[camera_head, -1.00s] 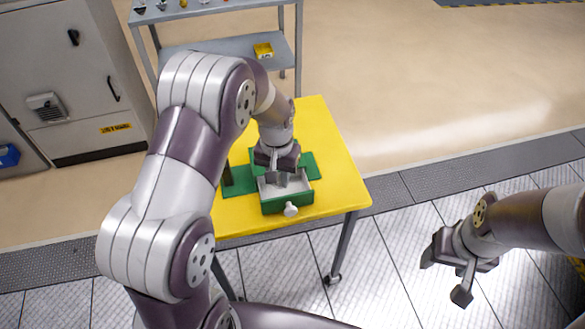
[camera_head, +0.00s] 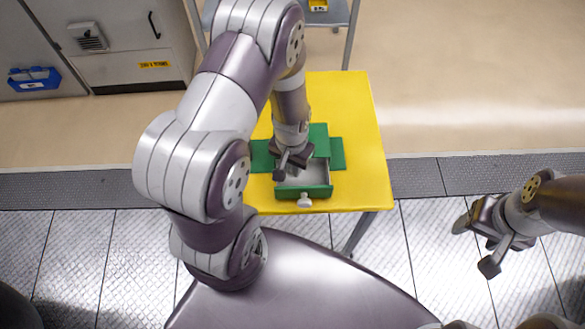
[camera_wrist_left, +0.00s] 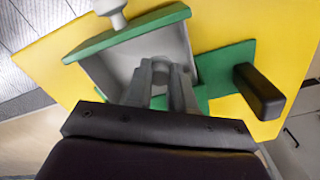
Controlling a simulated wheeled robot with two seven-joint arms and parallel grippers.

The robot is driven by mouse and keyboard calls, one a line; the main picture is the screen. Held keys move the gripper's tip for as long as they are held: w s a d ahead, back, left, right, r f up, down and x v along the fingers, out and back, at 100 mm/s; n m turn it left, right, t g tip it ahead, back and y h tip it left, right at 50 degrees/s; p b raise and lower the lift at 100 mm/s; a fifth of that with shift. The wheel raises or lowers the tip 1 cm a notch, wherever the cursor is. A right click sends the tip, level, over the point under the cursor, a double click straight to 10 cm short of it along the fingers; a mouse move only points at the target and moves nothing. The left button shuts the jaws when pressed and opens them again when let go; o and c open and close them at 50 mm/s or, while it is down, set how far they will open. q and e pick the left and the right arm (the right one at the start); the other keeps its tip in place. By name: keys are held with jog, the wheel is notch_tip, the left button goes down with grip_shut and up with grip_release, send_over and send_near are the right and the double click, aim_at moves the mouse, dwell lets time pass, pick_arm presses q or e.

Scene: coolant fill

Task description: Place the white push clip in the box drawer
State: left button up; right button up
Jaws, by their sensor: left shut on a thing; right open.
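The green box (camera_head: 318,141) stands on the yellow table with its drawer (camera_head: 315,190) pulled out toward me. The drawer has a pale inside, a green front and a white round knob (camera_head: 304,201). My left gripper (camera_head: 290,171) points down at the open drawer. In the left wrist view its fingers (camera_wrist_left: 160,84) are shut on a small pale piece, apparently the white push clip (camera_wrist_left: 160,66), over the drawer's inside. Whether the clip touches the drawer floor I cannot tell. My right gripper (camera_head: 474,244) is open and empty, right of the table.
The yellow table (camera_head: 360,150) is clear to the right of the box. A black upright handle-like part (camera_wrist_left: 259,91) stands by the box in the left wrist view. A grey cabinet (camera_head: 110,45) with a blue bin (camera_head: 34,79) and a shelf stand behind.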

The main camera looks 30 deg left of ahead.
pick_arm(q)
jog(key=f, duration=0.3)
jog(key=shift+s+f, duration=0.2)
jog(key=shift+s, duration=0.1)
jog(key=shift+w+f, duration=0.1)
jog(key=shift+f, duration=0.05)
jog(key=o, duration=0.6)
jog(key=shift+c, duration=0.2)
notch_tip(320, 180, up, 13)
notch_tip(320, 180, up, 7)
jog(key=t, duration=0.1)
send_over(291, 170)
jog(key=s+d, duration=0.3)
jog(key=d, duration=0.1)
jog(key=shift+s+a+m, duration=0.15)
jog(key=shift+s+m, duration=0.05)
jog(key=shift+m, duration=0.1)
